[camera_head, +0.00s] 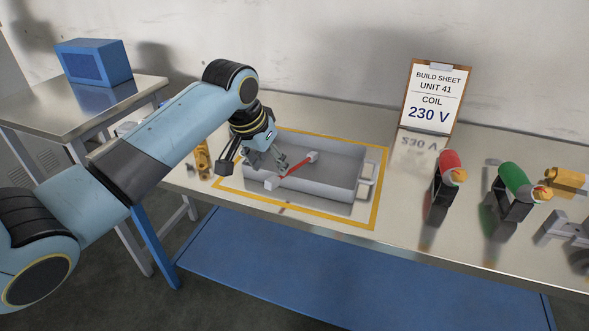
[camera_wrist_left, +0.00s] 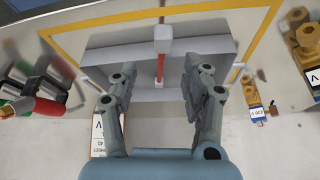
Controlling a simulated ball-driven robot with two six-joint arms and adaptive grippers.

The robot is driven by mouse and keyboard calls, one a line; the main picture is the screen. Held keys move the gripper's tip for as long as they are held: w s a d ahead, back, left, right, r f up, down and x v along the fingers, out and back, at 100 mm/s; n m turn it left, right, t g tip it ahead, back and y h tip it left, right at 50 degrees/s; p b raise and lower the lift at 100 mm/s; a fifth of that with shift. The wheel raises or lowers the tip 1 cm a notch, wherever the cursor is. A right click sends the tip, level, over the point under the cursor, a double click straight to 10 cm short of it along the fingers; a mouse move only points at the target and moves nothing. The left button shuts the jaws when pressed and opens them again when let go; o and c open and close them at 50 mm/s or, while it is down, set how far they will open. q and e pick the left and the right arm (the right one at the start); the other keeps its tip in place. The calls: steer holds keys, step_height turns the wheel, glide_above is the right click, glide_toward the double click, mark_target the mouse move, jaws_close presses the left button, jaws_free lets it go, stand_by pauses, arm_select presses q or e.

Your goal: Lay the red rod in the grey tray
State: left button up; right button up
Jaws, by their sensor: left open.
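The red rod (camera_head: 295,170) has pale block ends and lies slantwise at the grey tray (camera_head: 325,188). One end is toward the back inside the tray and the other is by the near wall; I cannot tell whether that end rests on the rim. The rod (camera_wrist_left: 161,68) also shows in the left wrist view, one block end looking nearer the camera. My left gripper (camera_head: 256,164) is open, above the left part of the tray. In its wrist view the fingers (camera_wrist_left: 163,78) stand apart on either side of the rod, not touching it. My right gripper is not in view.
A yellow outline (camera_head: 376,190) surrounds the tray on the table. A build sheet board (camera_head: 433,95) reading 230 V stands behind. Red (camera_head: 449,162) and green (camera_head: 514,178) coils on dark stands are at right. Brass parts (camera_head: 203,158) stand left of the tray.

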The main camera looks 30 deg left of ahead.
mark_target(276, 177)
arm_select(q)
steer(key=x, duration=0.4)
steer(key=shift+a, duration=0.15)
steer(key=shift+f, duration=0.35)
steer(key=shift+w, duration=0.1)
steer(key=c, duration=0.9)
jaws_close()
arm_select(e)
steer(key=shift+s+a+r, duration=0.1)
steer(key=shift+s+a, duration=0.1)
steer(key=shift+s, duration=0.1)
